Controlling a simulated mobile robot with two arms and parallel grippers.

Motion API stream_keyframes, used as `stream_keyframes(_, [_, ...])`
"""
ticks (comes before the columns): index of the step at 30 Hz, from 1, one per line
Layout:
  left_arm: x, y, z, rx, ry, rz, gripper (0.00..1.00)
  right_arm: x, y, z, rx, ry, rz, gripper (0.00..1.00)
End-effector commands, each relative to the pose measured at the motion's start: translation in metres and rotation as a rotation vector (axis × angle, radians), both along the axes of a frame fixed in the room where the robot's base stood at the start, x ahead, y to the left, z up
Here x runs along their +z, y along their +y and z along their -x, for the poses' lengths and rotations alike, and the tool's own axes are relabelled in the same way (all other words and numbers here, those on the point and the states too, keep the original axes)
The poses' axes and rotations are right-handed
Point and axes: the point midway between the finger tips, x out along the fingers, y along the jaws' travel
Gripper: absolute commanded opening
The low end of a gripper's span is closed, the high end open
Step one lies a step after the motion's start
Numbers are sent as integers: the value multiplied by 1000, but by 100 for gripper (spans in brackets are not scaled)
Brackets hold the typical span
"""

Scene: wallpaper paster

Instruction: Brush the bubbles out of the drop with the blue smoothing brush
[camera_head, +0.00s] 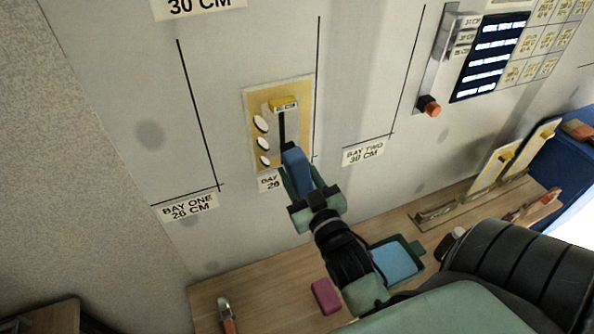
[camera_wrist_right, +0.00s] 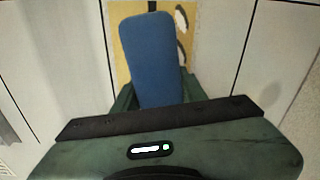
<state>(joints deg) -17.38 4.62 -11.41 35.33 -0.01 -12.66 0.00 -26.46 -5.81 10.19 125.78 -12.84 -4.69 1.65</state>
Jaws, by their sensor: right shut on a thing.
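The yellow drop (camera_head: 299,98) is on the grey wall between the bay one and bay two lines. Several white oval bubbles (camera_head: 262,142) show down its left side, and a dark vertical stripe runs down its middle below a small yellow label (camera_head: 284,104). My right gripper (camera_head: 304,184) is shut on the blue smoothing brush (camera_head: 295,164), which points up at the drop's lower part. I cannot tell whether the brush touches it. In the right wrist view the brush (camera_wrist_right: 152,60) covers much of the drop (camera_wrist_right: 124,72), with white bubbles (camera_wrist_right: 181,20) beside it. My left gripper is not in view.
Below the wall, a wooden table (camera_head: 265,290) holds a green tray with a blue inside (camera_head: 396,260), a magenta block (camera_head: 325,296) and an orange-handled tool (camera_head: 227,314). A wooden rack (camera_head: 470,203) with yellow panels stands at right. An orange knob (camera_head: 430,106) juts from the wall.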

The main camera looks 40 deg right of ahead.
Motion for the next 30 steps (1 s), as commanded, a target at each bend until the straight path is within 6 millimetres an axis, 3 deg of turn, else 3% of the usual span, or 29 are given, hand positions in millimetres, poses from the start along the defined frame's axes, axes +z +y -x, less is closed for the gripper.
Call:
stream_keyframes(15, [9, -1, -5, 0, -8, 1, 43, 2, -13, -54, 1, -5, 1, 0])
stream_keyframes(30, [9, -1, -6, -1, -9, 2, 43, 2, -15, -63, 1, -3, 1, 0])
